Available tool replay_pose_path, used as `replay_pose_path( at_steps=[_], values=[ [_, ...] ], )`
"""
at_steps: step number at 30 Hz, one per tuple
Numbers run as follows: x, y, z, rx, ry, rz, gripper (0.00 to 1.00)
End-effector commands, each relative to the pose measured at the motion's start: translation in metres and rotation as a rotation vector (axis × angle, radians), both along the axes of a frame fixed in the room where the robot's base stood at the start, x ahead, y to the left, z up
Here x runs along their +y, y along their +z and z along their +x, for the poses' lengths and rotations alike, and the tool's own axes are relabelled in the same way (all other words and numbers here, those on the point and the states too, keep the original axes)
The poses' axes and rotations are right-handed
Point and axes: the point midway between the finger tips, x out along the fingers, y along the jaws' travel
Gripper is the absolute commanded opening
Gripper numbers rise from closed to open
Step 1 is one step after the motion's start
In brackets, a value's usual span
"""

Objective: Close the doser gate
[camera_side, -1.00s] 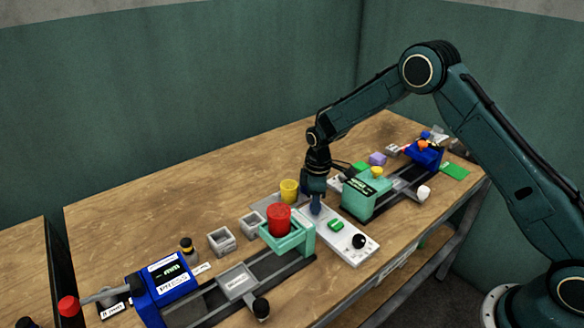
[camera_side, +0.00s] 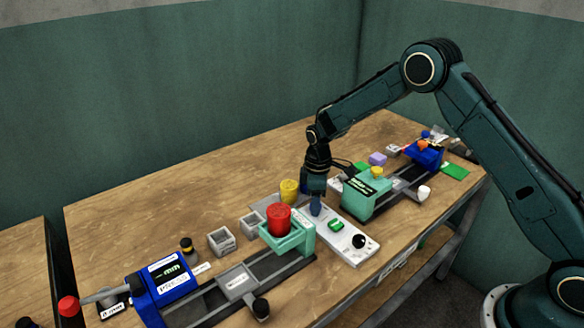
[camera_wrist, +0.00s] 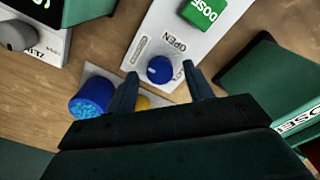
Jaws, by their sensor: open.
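The doser is a pale panel with a green DOSE button (camera_wrist: 204,12) and a black knob (camera_side: 359,241). It lies mid-table in the side view, its bare surface showing in the wrist view (camera_wrist: 165,25). The gate's blue round handle (camera_wrist: 160,69) is beside the word OPEN on the panel. My gripper (camera_wrist: 159,74) is open, with one finger on each side of the handle and visible gaps to it. In the side view my gripper (camera_side: 315,188) points down over the panel. Whether the fingers touch the panel is unclear.
A red cup (camera_side: 279,219) in a teal holder stands just left of my gripper. A yellow cup (camera_side: 289,189) stands behind. A blue cup of granules (camera_wrist: 92,97) is close to one finger. A teal press (camera_side: 364,197) stands to the right. The back left table is clear.

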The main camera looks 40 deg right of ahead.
Motion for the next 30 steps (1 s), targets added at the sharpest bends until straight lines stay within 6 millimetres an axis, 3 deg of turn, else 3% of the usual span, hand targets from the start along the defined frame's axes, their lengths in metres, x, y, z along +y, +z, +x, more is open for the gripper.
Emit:
replay_pose_path(
  at_steps=[8, 21, 30],
  values=[
    [0.0, 0.031, 0.001, -0.003, 0.0, 0.0, 0.52],
    [0.0, 0.104, 0.001, -0.004, 0.001, 0.0, 0.52],
    [0.0, 0.131, 0.0, -0.003, 0.001, 0.0, 0.52]
  ],
)
